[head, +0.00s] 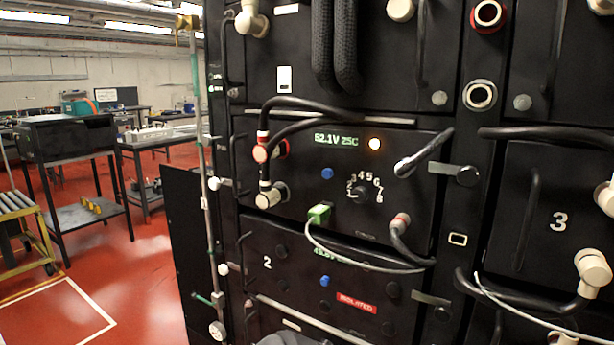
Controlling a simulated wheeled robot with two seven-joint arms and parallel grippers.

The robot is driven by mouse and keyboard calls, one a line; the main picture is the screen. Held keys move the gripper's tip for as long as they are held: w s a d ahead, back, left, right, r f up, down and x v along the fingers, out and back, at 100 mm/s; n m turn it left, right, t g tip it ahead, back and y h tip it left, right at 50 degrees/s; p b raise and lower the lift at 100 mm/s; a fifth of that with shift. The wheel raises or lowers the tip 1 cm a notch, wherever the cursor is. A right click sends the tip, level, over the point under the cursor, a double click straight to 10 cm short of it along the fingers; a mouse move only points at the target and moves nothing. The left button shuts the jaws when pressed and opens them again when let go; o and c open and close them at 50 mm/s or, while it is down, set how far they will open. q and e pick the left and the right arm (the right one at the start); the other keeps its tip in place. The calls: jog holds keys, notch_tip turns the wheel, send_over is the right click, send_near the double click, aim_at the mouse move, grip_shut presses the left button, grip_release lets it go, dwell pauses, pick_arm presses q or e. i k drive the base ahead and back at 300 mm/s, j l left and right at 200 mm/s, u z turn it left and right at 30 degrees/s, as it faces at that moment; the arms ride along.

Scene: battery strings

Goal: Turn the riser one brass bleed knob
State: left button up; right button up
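A thin grey vertical riser pipe (203,150) runs down the left side of the black battery cabinet. A small brass-coloured fitting (187,22) sits at its top, near the upper edge of the head view. I cannot tell whether this is the bleed knob or how it is turned. Lower on the pipe are a pale fitting (214,184), a green lever (204,299) and a round pale gauge-like part (217,330). Neither of my grippers can be made out. A dark rounded shape at the bottom edge is too cut off to identify.
The cabinet front (400,145) holds battery modules with thick black cables, a green connector (319,213) and a red label (356,302). Cables loop outward from it. Left of the pipe, red floor (130,290) is open, with a black bench (68,135) and a yellow cart (25,225) beyond.

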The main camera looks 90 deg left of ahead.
aim_at(180, 22)
jog(key=u, duration=3.4)
